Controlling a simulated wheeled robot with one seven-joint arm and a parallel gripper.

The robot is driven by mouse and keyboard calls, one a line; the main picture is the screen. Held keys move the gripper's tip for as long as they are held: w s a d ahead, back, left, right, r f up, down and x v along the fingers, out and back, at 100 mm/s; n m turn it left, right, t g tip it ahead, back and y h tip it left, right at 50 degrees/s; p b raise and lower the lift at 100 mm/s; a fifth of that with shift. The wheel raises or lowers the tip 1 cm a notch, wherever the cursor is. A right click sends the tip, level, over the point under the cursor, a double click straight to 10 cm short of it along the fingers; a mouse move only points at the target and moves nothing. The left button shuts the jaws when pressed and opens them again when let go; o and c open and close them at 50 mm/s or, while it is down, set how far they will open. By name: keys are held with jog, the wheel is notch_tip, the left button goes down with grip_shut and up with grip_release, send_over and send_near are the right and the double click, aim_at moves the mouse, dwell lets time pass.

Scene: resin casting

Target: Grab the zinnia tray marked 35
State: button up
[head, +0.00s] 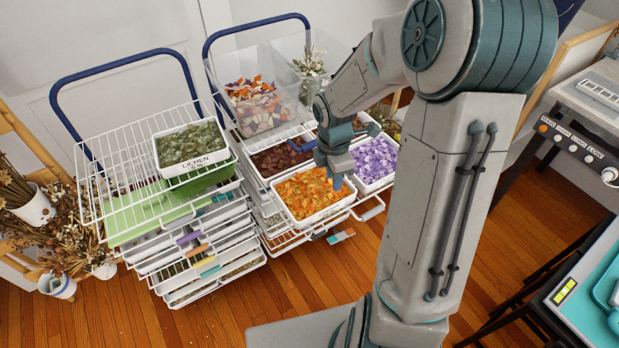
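A white tray of orange petals (312,215) sits at the front of the right-hand wire rack. No number 35 or zinnia label is legible on any tray, so I cannot confirm which tray is the zinnia one. My gripper (335,180) points down at the back right part of the orange petal tray, over or at its rim. Its fingers are small and partly overlap in this view. I cannot tell whether they are apart, or whether they touch the tray.
A tray of purple petals (389,183) stands right of the orange one, and a dark red tray (262,178) behind it. A tray labelled LICHEN (217,165) sits on the left rack (110,150). A clear bin (221,95) stands behind. Wooden floor is open in front.

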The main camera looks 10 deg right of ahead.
jog(key=w+f+n, duration=0.1)
jog(key=n, duration=0.1)
send_near(329, 208)
jog(key=shift+n+y, duration=0.3)
jog(key=f, duration=0.5)
jog(key=shift+w+d, duration=0.25)
jog(key=shift+w, duration=0.05)
jog(key=shift+s+f, duration=0.1)
jog(key=shift+f, duration=2.55)
grip_shut()
